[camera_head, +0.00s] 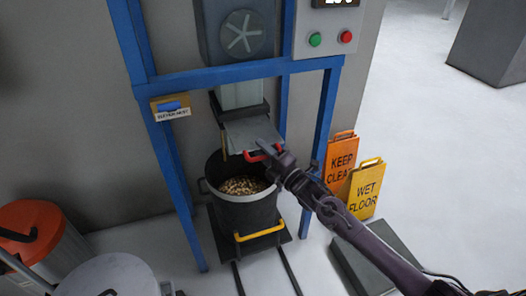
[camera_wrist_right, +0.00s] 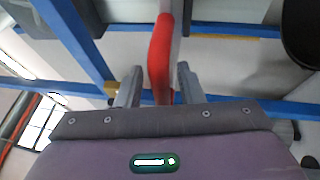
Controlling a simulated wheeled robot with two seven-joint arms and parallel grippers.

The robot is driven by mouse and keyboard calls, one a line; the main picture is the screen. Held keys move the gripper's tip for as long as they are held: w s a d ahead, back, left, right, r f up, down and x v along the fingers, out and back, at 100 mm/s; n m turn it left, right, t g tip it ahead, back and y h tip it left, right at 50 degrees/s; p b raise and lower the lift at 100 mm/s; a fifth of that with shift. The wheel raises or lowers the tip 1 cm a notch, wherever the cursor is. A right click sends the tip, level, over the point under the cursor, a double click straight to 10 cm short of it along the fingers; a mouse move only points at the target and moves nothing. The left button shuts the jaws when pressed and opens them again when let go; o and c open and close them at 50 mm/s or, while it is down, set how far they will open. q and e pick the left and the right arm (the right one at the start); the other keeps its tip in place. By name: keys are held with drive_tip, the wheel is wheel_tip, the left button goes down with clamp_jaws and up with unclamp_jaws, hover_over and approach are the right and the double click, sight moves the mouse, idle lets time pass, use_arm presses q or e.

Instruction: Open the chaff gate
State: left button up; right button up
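The chaff gate seems to be the grey plate (camera_head: 250,133) below the chute, with a red handle (camera_head: 259,155) at its front edge; no label naming it is readable. My right gripper (camera_head: 270,152) is at this handle, reaching in from the lower right. In the right wrist view the red handle (camera_wrist_right: 160,58) lies between the two fingers of my right gripper (camera_wrist_right: 158,85). Gaps show on both sides of it, so the gripper looks open around the handle. My left gripper is not in view.
A black bucket (camera_head: 245,205) of grain stands under the chute on a base with a yellow bar (camera_head: 259,232). Blue frame posts (camera_head: 322,120) stand on both sides. Orange (camera_head: 341,160) and yellow (camera_head: 366,190) signs stand right. Round containers (camera_head: 105,276) are lower left.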

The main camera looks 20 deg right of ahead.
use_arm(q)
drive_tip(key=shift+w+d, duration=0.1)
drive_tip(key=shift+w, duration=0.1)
use_arm(e)
drive_tip(key=v, duration=0.7)
drive_tip(key=shift+s+d, duration=0.15)
drive_tip(key=shift+s, duration=0.2)
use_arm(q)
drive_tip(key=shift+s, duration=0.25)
use_arm(e)
drive_tip(key=shift+f, duration=0.1)
